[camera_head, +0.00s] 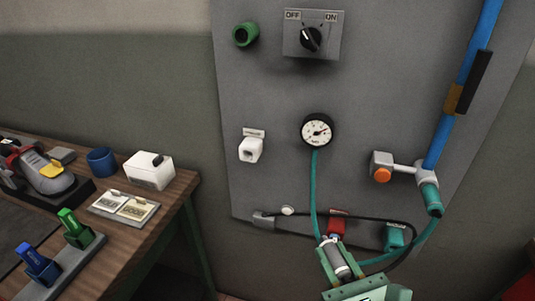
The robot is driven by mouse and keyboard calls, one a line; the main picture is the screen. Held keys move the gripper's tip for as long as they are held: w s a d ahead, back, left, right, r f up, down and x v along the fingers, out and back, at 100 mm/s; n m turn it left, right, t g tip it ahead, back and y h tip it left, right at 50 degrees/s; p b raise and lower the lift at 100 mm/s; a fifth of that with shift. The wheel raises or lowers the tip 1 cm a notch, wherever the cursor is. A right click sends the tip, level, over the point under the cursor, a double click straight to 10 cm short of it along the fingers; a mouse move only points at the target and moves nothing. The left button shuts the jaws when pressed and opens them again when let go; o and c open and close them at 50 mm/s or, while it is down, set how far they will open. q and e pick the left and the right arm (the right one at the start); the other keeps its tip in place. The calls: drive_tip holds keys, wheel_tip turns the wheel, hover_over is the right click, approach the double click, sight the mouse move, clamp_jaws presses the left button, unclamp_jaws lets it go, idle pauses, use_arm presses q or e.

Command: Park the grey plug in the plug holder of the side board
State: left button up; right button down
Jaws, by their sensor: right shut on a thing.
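My right gripper (340,263) comes up from the bottom edge, its green fingers shut on a grey cylindrical plug (334,256). The plug is tilted, with its upper end just below a red block (337,224) on the grey board (275,90). I cannot tell whether plug and block touch. A black cable (375,219) loops near the gripper. A white holder-like fitting (251,150) with a small label above it is on the board's left side, apart from the gripper. I cannot tell for sure whether it is the plug holder. My left gripper is not in view.
A wooden table (125,258) with several items stands left.

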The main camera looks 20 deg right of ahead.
drive_tip(key=w+a+r+n+g+y, duration=0.2)
drive_tip(key=a+n+g+y, duration=0.3)
drive_tip(key=a+y, duration=0.3)
drive_tip(key=w+a+r+n+g+y, duration=0.2)
drive_tip(key=w+a+n+g+y, duration=0.2)
drive_tip(key=a+n+y, duration=0.3)
drive_tip(key=w+a+y, duration=0.1)
drive_tip(key=a, duration=0.2)
drive_tip(key=shift+w+a+r+n+g, duration=0.25)
drive_tip(key=shift+w+r+n+g, duration=0.05)
drive_tip(key=shift+r+g, duration=0.1)
wheel_tip(320, 180, up, 9)
drive_tip(key=w+a+m+t+h, duration=0.1)
drive_tip(key=a+m+t+h, duration=0.1)
drive_tip(key=m+t+h, duration=0.7)
drive_tip(key=m+h, duration=0.3)
drive_tip(key=h, duration=0.4)
drive_tip(key=shift+w+r+m+t, duration=0.15)
drive_tip(key=shift+w+m+t, duration=0.15)
drive_tip(key=shift+w+t, duration=0.1)
